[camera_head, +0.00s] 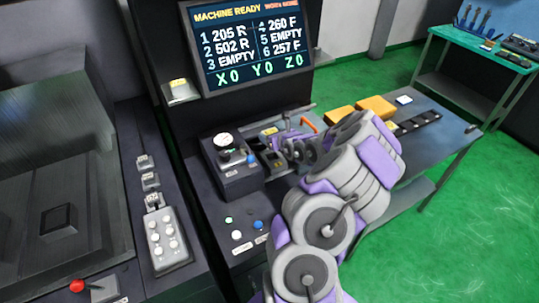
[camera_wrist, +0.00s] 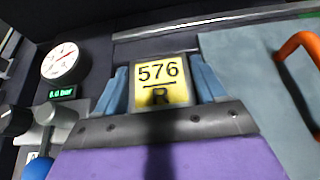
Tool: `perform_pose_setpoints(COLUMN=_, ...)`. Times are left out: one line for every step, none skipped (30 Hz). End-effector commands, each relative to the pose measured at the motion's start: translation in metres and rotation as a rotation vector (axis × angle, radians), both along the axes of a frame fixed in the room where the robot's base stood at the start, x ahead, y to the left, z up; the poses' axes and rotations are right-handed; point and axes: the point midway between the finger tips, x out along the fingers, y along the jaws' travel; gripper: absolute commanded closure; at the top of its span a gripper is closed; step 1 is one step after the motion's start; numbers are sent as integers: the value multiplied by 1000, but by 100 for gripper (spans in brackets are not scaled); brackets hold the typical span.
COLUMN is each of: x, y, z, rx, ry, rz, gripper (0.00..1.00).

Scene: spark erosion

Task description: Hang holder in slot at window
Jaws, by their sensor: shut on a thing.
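The holder (camera_wrist: 158,72) shows in the wrist view as a block with a grey and yellow label reading "576 R". My gripper (camera_wrist: 160,88) has its blue fingers on both sides of the holder and is shut on it. In the head view my gripper (camera_head: 283,139) is over the dark bench, beside a box with a round gauge; the holder is too small there to tell clearly. A small open compartment (camera_head: 271,158) lies just below and left of the gripper. I cannot make out which opening is the window slot. The screen (camera_head: 250,45) lists 3 and 5 as "EMPTY".
The gauge box (camera_head: 232,165) stands close left of the gripper; its gauge (camera_wrist: 61,62) is near in the wrist view. An orange handle (camera_wrist: 301,55) is at right. Yellow blocks (camera_head: 375,107) lie on the grey table. Buttons (camera_head: 237,235) are in front. Green floor is open at right.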

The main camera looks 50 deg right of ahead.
Motion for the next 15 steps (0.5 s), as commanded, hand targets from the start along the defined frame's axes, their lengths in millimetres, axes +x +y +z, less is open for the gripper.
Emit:
perform_pose_setpoints(x=-1, y=0, z=-12, rx=3, ry=5, rz=0, gripper=73)
perform_pose_setpoints(x=-1, y=0, z=-17, rx=2, ry=5, rz=0, gripper=73)
perform_pose_setpoints(x=-1, y=1, z=-23, rx=0, ry=2, rz=-1, gripper=73)
perform_pose_setpoints(x=-1, y=1, z=-28, rx=1, ry=2, rz=-1, gripper=73)
perform_pose_setpoints(x=-1, y=1, z=-32, rx=0, ry=2, rz=-1, gripper=73)
perform_pose_setpoints(x=0, y=3, z=-37, rx=-1, ry=3, rz=1, gripper=73)
perform_pose_setpoints(x=0, y=3, z=-39, rx=-3, ry=3, rz=2, gripper=73)
perform_pose_setpoints(x=0, y=4, z=-41, rx=-4, ry=2, rz=1, gripper=73)
perform_pose_setpoints(x=0, y=5, z=-42, rx=-4, ry=1, rz=1, gripper=73)
perform_pose_setpoints(x=0, y=6, z=-44, rx=-5, ry=1, rz=1, gripper=73)
perform_pose_setpoints(x=0, y=7, z=-47, rx=-5, ry=1, rz=0, gripper=73)
perform_pose_setpoints(x=0, y=7, z=-51, rx=-5, ry=1, rz=0, gripper=73)
perform_pose_setpoints(x=-1, y=7, z=-56, rx=-4, ry=1, rz=0, gripper=73)
perform_pose_setpoints(x=-1, y=7, z=-61, rx=-4, ry=2, rz=0, gripper=73)
perform_pose_setpoints(x=-1, y=6, z=-67, rx=-4, ry=4, rz=0, gripper=73)
